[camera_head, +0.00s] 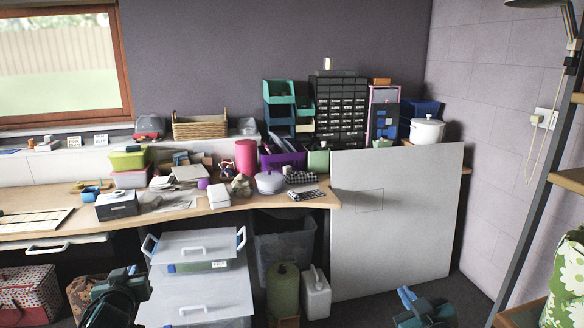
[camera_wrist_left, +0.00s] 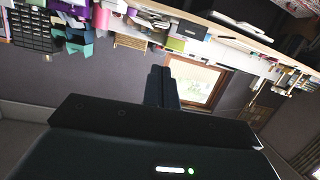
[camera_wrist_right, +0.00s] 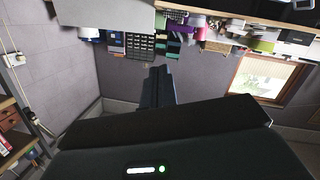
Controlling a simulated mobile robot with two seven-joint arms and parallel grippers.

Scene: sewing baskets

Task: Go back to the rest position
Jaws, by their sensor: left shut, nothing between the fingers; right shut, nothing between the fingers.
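My right gripper (camera_head: 406,295) is low at the front right, in front of the white board. Its fingers (camera_wrist_right: 158,86) are together and empty in the right wrist view. Both grippers are below the height of the worktop and apart from everything on it. Both wrist views show the room upside down.
The cluttered wooden worktop (camera_head: 180,211) runs along the back wall. A large white board (camera_head: 395,240) leans at the right. A shelf frame (camera_head: 535,170) stands at far right.

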